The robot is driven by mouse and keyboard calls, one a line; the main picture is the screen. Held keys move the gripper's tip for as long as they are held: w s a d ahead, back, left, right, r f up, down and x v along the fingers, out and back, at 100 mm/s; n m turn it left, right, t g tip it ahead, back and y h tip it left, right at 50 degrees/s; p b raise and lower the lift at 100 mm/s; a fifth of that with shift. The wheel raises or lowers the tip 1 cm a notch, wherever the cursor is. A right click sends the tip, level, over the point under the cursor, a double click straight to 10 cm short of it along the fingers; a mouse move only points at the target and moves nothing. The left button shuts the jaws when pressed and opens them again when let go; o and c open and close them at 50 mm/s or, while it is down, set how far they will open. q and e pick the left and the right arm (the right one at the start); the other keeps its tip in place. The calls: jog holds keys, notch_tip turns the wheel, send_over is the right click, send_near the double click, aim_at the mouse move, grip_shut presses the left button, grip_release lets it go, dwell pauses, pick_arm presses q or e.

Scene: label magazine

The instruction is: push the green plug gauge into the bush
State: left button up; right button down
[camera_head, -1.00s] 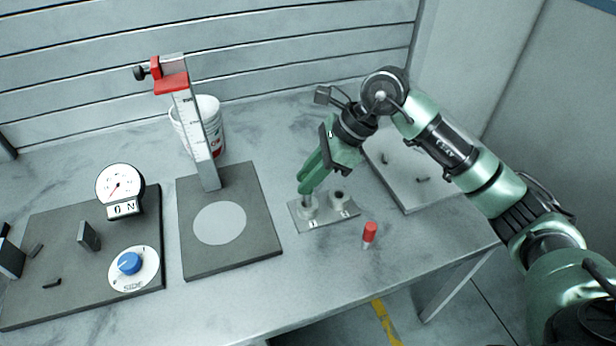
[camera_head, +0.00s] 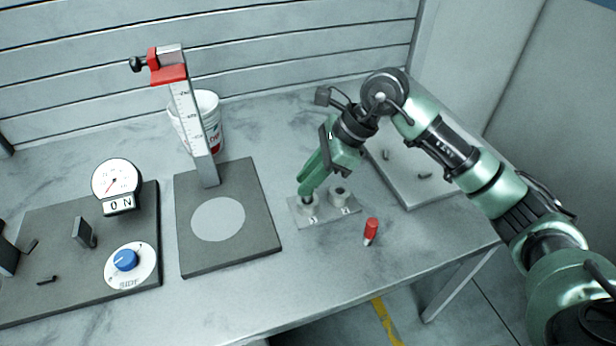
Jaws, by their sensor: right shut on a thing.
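The metal plate (camera_head: 325,212) lies on the bench and carries two round bushes marked 1 and 2. My right gripper (camera_head: 306,194) points down at the left bush (camera_head: 307,207), with its green fingertips right at the bush's top. It is shut on the green plug gauge. The gauge is mostly hidden by the green fingers and the bush, so I cannot tell how deep it sits. The right bush (camera_head: 341,194) stands free with a dark open bore. My left gripper is out of view.
A height gauge with a red slider (camera_head: 168,75) stands on a dark base to the left, before a white bucket (camera_head: 211,115). A dial panel (camera_head: 75,270) is at far left; a pale board (camera_head: 408,180) is behind my right arm.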

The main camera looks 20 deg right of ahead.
jog(key=shift+f+b, duration=1.1)
jog(key=shift+f, duration=0.1)
jog(key=c, duration=1.2)
grip_release()
jog(key=shift+r, duration=0.1)
jog(key=b+v, duration=0.1)
jog(key=v, duration=0.6)
jog(key=shift+s+d+r, duration=0.1)
jog(key=shift+d+r, duration=0.1)
jog(key=shift+r, duration=0.15)
